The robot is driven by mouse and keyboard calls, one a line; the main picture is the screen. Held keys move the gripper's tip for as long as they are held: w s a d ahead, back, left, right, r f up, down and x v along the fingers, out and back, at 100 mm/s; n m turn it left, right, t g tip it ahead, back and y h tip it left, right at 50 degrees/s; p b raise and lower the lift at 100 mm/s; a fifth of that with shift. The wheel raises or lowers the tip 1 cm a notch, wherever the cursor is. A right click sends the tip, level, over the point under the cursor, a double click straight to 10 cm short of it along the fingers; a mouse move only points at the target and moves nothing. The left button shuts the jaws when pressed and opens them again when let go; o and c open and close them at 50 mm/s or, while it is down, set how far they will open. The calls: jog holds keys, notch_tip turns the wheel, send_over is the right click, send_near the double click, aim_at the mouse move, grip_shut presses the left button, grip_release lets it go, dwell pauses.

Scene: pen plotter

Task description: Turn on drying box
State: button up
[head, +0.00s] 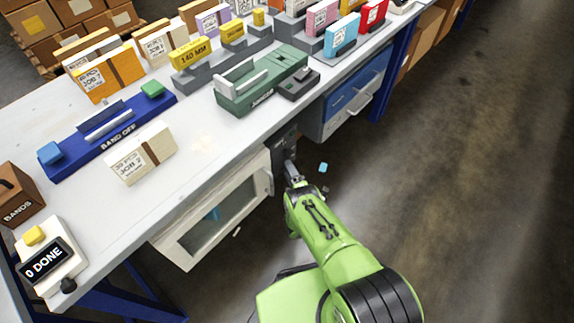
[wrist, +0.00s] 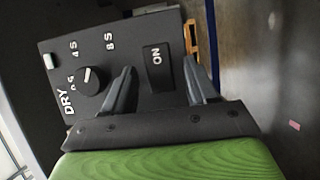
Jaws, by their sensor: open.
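The drying box (head: 168,250) is a pale cabinet with a windowed door under the front of the table. A small blue thing shows through the window. Its dark control panel (wrist: 105,58) fills much of the wrist view, marked DRY, with a round dial (wrist: 90,81) and a black rocker switch (wrist: 158,67) marked ON. My gripper (head: 289,165) is at the panel beside the box. In the wrist view my gripper (wrist: 160,72) is open and empty, its fingertips on either side of the switch. I cannot tell whether they touch the panel.
The tabletop (head: 205,150) above holds a blue BAND OFF unit (head: 75,148), a green device (head: 262,85) and a 0 DONE counter (head: 45,262). A blue-fronted drawer (head: 355,92) is right of the panel. Open floor (head: 470,180) lies to the right.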

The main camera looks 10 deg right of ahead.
jog(key=shift+c, duration=0.3)
jog(key=c, duration=1)
jog(key=shift+s+a+r+m+h+p, duration=0.1)
jog(key=shift+m+h+p, duration=0.2)
jog(key=shift+h+p, duration=0.2)
jog(key=shift+s+a+r+m+h+p, duration=0.1)
jog(key=shift+m+h+p, duration=0.2)
jog(key=shift+h+p, duration=0.15)
jog(key=shift+w+a+f+m+h, duration=0.1)
jog(key=shift+f+m+h, duration=0.15)
jog(key=shift+m+h, duration=0.4)
jog(key=shift+n, duration=0.25)
jog(key=o, duration=1.1)
jog(key=shift+c, duration=0.2)
